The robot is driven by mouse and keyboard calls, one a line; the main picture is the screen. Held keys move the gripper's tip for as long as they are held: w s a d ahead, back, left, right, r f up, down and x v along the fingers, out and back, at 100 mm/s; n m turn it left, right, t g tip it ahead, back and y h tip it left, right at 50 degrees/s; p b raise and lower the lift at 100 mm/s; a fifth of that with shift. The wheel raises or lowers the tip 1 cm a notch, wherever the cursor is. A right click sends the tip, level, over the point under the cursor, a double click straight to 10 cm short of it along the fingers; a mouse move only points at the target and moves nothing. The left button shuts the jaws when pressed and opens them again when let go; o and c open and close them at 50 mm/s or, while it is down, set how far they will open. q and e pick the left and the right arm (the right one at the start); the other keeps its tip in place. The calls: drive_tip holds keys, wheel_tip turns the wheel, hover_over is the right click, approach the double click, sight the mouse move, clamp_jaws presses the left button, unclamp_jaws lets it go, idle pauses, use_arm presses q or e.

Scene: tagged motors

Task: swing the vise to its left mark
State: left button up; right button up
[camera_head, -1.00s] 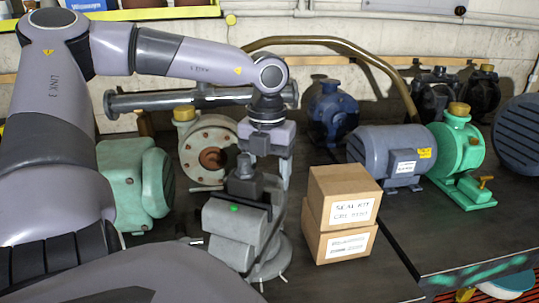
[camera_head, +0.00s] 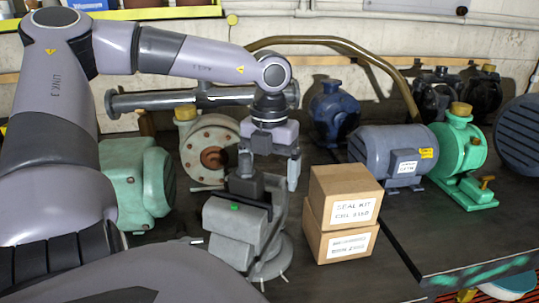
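The grey vise (camera_head: 232,245) stands on the dark bench near the middle, with a green dot on its near jaw block. Short pale marks show on the bench around its round base. My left gripper (camera_head: 269,178) points down at the vise's upper back part, with one finger at the left by the grey upright piece and the other at the right. The fingers are apart. The vise partly hides the left finger, and I cannot tell whether either finger touches it. My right gripper is not in view.
Two stacked cardboard boxes (camera_head: 342,212) stand close right of the vise. A green motor (camera_head: 136,185) is to its left and a flanged pump (camera_head: 209,150) behind. A blue-grey motor (camera_head: 392,155) and a green pump (camera_head: 462,155) stand at right.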

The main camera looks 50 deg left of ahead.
use_arm(q)
drive_tip(key=shift+r, duration=3.6)
